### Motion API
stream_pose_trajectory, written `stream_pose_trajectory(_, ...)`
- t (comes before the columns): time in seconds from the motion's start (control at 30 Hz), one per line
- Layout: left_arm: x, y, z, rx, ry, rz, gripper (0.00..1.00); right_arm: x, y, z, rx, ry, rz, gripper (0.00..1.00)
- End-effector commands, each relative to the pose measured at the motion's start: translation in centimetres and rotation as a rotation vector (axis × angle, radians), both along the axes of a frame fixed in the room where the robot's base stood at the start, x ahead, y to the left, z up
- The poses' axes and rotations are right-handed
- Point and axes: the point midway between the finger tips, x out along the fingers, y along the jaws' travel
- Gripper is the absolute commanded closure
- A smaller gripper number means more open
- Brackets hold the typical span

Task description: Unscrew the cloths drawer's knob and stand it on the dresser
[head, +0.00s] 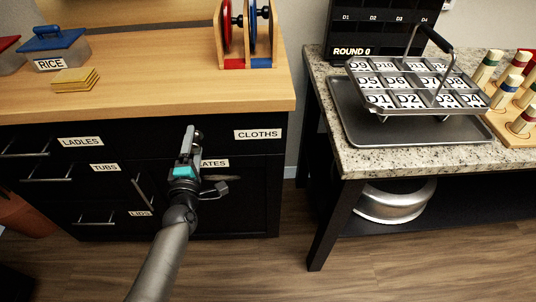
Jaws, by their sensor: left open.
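The black dresser has a light wooden top (150,95). The cloths drawer (225,145) is in its upper right front, with a white CLOTHS label (258,134), and looks shut. A small grey round knob (198,135) shows on that drawer front, partly hidden by my gripper. My left gripper (192,137) is open at the drawer front, its fingers pointing up and away beside the knob. I cannot tell whether the fingers straddle or touch the knob. My right gripper is not in view.
On the dresser top are a blue-lidded RICE box (54,50), yellow sponges (75,81) and a rack with red and blue discs (247,35). The front middle of the top is clear. A granite table (400,158) with a tray (440,132) stands right.

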Motion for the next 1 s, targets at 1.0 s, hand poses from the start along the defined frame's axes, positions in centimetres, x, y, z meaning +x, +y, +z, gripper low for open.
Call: stream_pose_trajectory(1.0,0.0,-0.1,0.0,1.006,-0.032,0.001,0.19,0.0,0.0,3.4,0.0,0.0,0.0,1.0)
